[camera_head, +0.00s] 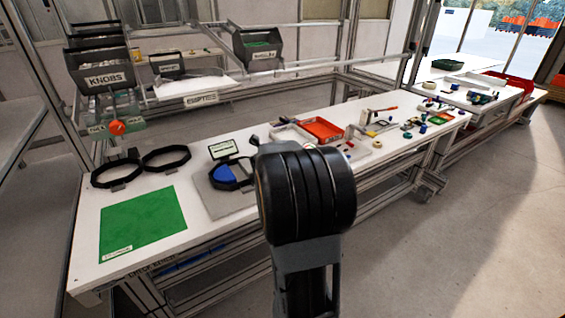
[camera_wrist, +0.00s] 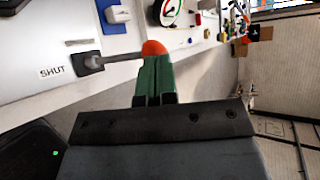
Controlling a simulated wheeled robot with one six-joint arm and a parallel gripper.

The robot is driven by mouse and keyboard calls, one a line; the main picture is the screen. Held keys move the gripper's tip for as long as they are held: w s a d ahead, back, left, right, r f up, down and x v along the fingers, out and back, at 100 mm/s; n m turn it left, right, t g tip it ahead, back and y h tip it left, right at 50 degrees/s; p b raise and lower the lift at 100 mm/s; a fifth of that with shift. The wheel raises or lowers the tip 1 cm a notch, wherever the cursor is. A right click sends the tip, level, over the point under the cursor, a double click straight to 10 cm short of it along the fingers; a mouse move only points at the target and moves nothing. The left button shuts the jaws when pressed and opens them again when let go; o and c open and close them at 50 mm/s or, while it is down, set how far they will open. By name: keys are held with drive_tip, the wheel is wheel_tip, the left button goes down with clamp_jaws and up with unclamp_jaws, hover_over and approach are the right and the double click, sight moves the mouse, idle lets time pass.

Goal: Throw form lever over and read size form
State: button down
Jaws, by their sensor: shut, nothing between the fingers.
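In the wrist view a lever with a grey rod and an orange knob (camera_wrist: 153,48) extends from a black pivot block (camera_wrist: 88,61). The word SHUT is printed on the white surface beside the block. My gripper (camera_wrist: 154,66) has green fingers, shut and empty, with their tips right at the knob; whether they touch it I cannot tell. In the head view the form, a black ring with a blue piece (camera_head: 226,173), sits on a grey plate (camera_head: 218,203). A small display (camera_head: 223,149) stands behind it, its text too small to read. My arm hides the lever and gripper there.
A green mat (camera_head: 142,222) and two black rings (camera_head: 117,173) (camera_head: 166,158) lie left on the white bench. A red tray (camera_head: 323,129) and several small parts lie to the right. A KNOBS bin (camera_head: 104,79) hangs at the back left. Open floor lies right.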

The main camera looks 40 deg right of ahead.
drive_tip(key=shift+r+p, duration=0.3)
drive_tip(key=shift+r, duration=0.15)
drive_tip(key=p+v, duration=0.4)
drive_tip(key=v, duration=1)
drive_tip(key=shift+d+r, duration=0.1)
drive_tip(key=shift+r, duration=0.05)
